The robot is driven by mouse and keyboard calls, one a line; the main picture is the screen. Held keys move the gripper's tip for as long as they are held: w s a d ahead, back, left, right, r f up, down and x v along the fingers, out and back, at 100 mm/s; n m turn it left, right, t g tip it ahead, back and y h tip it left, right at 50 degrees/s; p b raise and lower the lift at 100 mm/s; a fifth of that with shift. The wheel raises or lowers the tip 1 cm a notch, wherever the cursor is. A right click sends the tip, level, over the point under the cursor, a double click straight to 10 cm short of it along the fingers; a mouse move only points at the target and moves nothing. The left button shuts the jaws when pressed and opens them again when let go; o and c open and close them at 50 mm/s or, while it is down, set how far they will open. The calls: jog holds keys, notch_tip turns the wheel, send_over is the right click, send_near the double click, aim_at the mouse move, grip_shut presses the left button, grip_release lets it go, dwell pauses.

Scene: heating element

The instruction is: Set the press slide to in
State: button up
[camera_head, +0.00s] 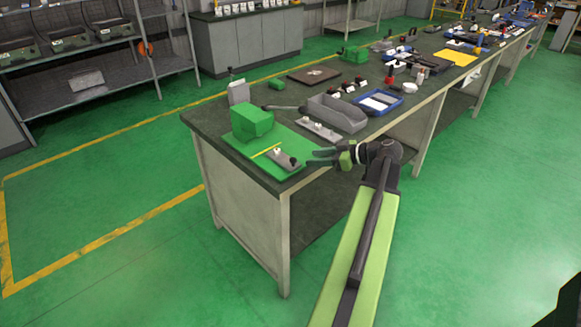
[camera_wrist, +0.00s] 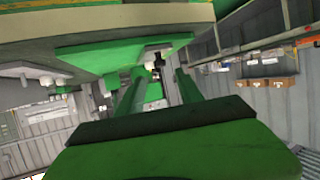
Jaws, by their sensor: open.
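A small grey plate (camera_head: 285,162) with a pale knob and a dark knob lies on a green mat (camera_head: 244,151) at the near corner of the workbench. It looks like the press slide, but no marking tells in from out. A green block (camera_head: 252,121) stands behind it on the mat. My gripper (camera_head: 311,158) is open and empty, just right of the plate at the bench edge. In the wrist view the picture is tilted over; my gripper (camera_wrist: 158,92) is spread, and a white knob (camera_wrist: 152,57) and a dark knob show beyond the fingers.
A longer grey plate with white knobs (camera_head: 318,130), a grey bin (camera_head: 337,113) and a blue tray (camera_head: 375,102) stand further along the workbench (camera_head: 205,123). A yellow strip (camera_head: 266,151) lies beside the small plate. The floor left of the bench is clear.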

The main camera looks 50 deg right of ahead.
aim_at(293, 158)
jog(key=b+x, duration=0.3)
jog(key=x, duration=0.6)
jog(key=shift+w+a+f, duration=0.15)
jog(key=shift+w+f, duration=0.05)
jog(key=shift+w, duration=0.05)
grip_shut()
dwell(0.9)
